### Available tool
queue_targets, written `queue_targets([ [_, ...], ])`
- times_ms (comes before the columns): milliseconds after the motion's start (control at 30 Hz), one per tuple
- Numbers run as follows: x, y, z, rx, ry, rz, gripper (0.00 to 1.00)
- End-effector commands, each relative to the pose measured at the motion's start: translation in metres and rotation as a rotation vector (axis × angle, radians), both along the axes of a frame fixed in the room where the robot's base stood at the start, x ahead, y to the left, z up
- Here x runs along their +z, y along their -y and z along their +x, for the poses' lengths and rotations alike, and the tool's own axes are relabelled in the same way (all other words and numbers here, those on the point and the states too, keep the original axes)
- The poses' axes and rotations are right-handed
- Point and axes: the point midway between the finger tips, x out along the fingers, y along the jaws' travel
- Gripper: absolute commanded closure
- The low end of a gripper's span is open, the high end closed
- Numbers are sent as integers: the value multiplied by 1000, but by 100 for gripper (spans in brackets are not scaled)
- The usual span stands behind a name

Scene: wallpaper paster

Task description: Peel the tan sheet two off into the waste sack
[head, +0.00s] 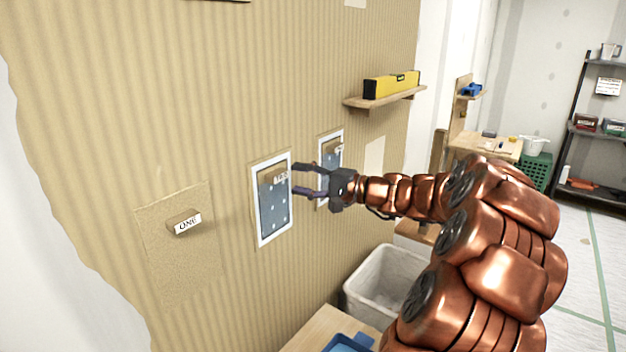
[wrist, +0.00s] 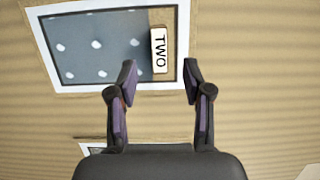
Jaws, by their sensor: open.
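The panel is not tan. In the head view this panel (head: 272,215) is on the tan ribbed wall, with its tab (head: 279,177) near the top right. My gripper (head: 297,180) is open and empty, its fingertips just right of the tab. In the wrist view, my gripper (wrist: 159,75) has its fingertips on either side of the tab's lower end; I cannot tell whether they touch. A pale grey open-topped container (head: 385,284) stands below; I cannot tell if it is the waste sack.
A tan sheet (head: 180,255) with a tab lettered ONE (head: 186,222) is left on the wall. Another dotted panel (head: 329,153) is partly behind my gripper. A shelf (head: 385,97) holds a yellow level (head: 391,85). A wooden surface with a blue tray (head: 350,342) is below.

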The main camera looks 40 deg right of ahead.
Motion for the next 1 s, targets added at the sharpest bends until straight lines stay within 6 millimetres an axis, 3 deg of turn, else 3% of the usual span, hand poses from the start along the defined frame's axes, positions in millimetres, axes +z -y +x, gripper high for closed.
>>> queue_targets([
  [300, 1, -20, 34, 2, -2, 0, 50],
  [733, 0, -24, 42, 0, -2, -1, 50],
  [1000, 0, -24, 42, 0, -2, -1, 77],
])
